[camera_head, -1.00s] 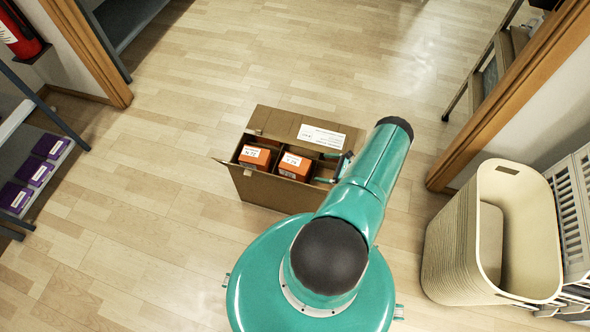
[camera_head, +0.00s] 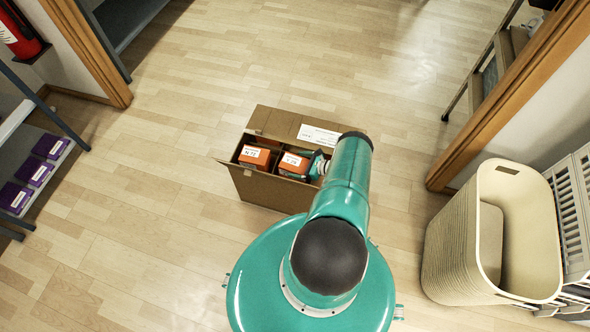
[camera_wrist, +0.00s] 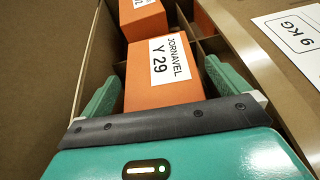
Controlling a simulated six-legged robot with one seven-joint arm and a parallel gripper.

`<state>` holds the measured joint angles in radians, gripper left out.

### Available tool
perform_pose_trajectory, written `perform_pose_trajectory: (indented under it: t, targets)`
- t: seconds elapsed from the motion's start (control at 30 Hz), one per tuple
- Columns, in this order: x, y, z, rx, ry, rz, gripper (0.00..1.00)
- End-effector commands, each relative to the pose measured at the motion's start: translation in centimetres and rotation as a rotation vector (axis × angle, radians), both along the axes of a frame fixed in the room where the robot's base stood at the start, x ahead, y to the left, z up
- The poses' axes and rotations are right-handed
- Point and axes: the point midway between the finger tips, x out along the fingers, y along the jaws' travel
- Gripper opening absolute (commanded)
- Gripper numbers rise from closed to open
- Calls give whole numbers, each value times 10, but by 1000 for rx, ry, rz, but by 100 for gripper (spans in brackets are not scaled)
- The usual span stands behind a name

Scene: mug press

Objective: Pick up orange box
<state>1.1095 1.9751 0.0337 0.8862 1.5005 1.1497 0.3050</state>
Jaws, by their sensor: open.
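Two orange boxes with white labels stand in compartments of an open brown carton (camera_head: 268,190). In the head view one orange box (camera_head: 255,158) is at the left and the other orange box (camera_head: 293,164) is to its right, partly covered by my gripper. In the wrist view the near orange box (camera_wrist: 150,88), labelled "JORNAVEL Y 29", sits between the two teal fingers of my gripper (camera_wrist: 165,85). The fingers are apart, one on each side of it. The second orange box (camera_wrist: 141,17) is beyond it. More orange (camera_wrist: 208,32) shows at the right behind a divider.
The carton's back flap (camera_head: 280,125) stands folded outward with a white label. A beige basket (camera_head: 440,250) stands at the right. A shelf with purple boxes (camera_head: 33,172) is at the left. The floor around the carton is clear.

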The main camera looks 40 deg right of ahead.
Motion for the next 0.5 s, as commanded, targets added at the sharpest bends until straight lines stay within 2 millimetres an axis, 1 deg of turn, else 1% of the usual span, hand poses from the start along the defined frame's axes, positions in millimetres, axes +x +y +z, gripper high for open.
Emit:
perform_pose_trajectory:
  t: [0.1, 0.27, 0.3, 0.37, 0.5]
  targets:
    - [5, 3, -3, 1, 0, 0, 100]
    - [5, 2, -3, 1, 0, 0, 100]
    - [5, 2, -3, 1, 0, 0, 98]
    - [5, 2, -3, 1, 0, 0, 86]
    - [5, 2, -2, 1, 0, 0, 59]
